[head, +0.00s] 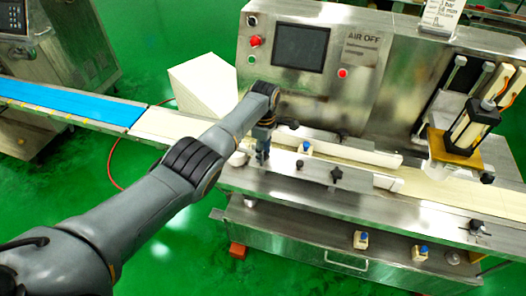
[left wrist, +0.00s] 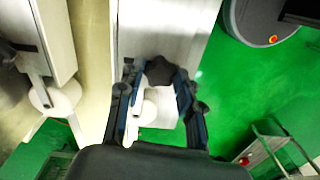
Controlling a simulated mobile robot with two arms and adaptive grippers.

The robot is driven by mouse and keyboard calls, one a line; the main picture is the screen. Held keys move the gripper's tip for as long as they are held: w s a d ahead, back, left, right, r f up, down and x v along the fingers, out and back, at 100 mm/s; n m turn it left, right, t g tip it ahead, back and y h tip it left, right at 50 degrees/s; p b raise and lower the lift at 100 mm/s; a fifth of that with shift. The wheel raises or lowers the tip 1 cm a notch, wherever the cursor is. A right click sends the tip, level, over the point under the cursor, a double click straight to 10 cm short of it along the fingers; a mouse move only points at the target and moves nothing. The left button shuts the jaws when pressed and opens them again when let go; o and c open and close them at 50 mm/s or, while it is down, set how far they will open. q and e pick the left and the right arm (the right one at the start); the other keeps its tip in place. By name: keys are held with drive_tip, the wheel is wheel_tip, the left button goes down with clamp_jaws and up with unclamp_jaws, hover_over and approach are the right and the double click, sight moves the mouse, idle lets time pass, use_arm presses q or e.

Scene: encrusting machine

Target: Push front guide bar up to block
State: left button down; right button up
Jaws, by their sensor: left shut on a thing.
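The pale front guide bar (head: 388,182) lies along the near side of the cream conveyor belt in the head view. Part of it is hidden by my left arm and gripper. My left gripper (head: 262,155) points down at the bar's left end. In the left wrist view, the left gripper (left wrist: 156,72) has its fingers on either side of a black star knob (left wrist: 160,70) and is shut on it. A white part shows between the fingers below the knob. I cannot tell which part is the block. My right gripper is not in view.
A rear guide bar (head: 370,154) runs along the belt's far side. Other black star knobs (head: 337,174) stand on the steel front ledge. The control panel (head: 300,48) rises behind, and a black and brass unit (head: 472,128) stands right. A blue belt (head: 70,104) extends left.

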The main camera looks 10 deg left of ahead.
use_arm(q)
drive_tip(key=shift+w+r+t, duration=0.4)
drive_tip(key=shift+w+r, duration=0.25)
drive_tip(key=shift+w, duration=0.2)
drive_tip(key=c, duration=1.2)
unclamp_jaws()
drive_tip(key=o, duration=0.3)
drive_tip(key=shift+w+f, duration=0.15)
drive_tip(key=shift+w, duration=0.05)
drive_tip(key=shift+w+f, duration=0.25)
drive_tip(key=shift+w, duration=0.1)
drive_tip(key=shift+s+r, duration=0.2)
drive_tip(key=shift+s, duration=0.05)
drive_tip(key=shift+d, duration=0.1)
drive_tip(key=shift+w+r, duration=0.1)
drive_tip(key=shift+r, duration=0.5)
wheel_tip(320, 180, up, 10)
drive_tip(key=shift+s, duration=0.35)
